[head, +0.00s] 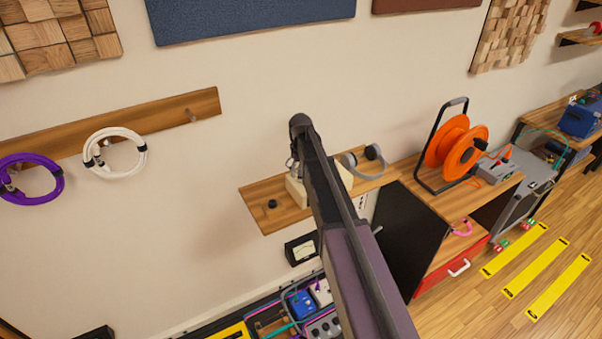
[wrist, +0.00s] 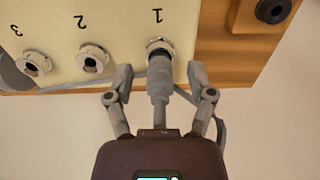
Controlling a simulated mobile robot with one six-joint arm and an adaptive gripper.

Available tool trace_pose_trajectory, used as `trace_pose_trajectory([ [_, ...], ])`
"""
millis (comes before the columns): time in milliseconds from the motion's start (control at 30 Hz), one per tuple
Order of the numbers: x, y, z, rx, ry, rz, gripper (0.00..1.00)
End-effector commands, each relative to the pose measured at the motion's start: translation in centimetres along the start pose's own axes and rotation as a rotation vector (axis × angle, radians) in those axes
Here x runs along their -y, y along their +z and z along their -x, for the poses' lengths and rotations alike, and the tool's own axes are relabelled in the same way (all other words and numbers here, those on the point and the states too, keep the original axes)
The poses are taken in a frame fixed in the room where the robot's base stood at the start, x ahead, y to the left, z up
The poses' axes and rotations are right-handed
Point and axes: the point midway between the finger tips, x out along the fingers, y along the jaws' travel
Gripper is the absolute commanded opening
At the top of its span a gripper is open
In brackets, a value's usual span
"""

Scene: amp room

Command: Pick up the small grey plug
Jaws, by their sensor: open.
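The small grey plug (wrist: 158,88) sits at the socket marked 1 on a cream panel (wrist: 122,38) in the wrist view. It points out toward my gripper. My gripper (wrist: 160,76) is open, with one finger on each side of the plug. I see no clear contact between the fingers and the plug. In the head view my arm covers the plug and most of the cream box (head: 298,192), which stands on a wooden wall shelf (head: 263,217).
Sockets 2 (wrist: 92,60) and 3 (wrist: 33,65) look empty. A round black object (head: 272,203) lies on the shelf's left part. Headphones (head: 362,158) are at its right. A meter (head: 302,249) and pedals (head: 302,302) are below. An orange cable reel (head: 462,148) stands right.

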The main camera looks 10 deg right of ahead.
Motion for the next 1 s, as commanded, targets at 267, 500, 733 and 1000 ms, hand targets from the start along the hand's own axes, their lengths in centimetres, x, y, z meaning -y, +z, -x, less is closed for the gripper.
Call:
trace_pose_trajectory([
  [267, 0.00, 0.00, 0.00, 0.000, 0.000, 0.000, 0.22],
  [500, 0.00, 0.01, 0.00, 0.000, 0.000, 0.000, 0.00],
  [733, -0.01, 0.00, 0.04, 0.000, 0.000, 0.000, 0.00],
  [1000, -0.03, 0.00, 0.83, 0.000, 0.000, 0.000, 0.00],
])
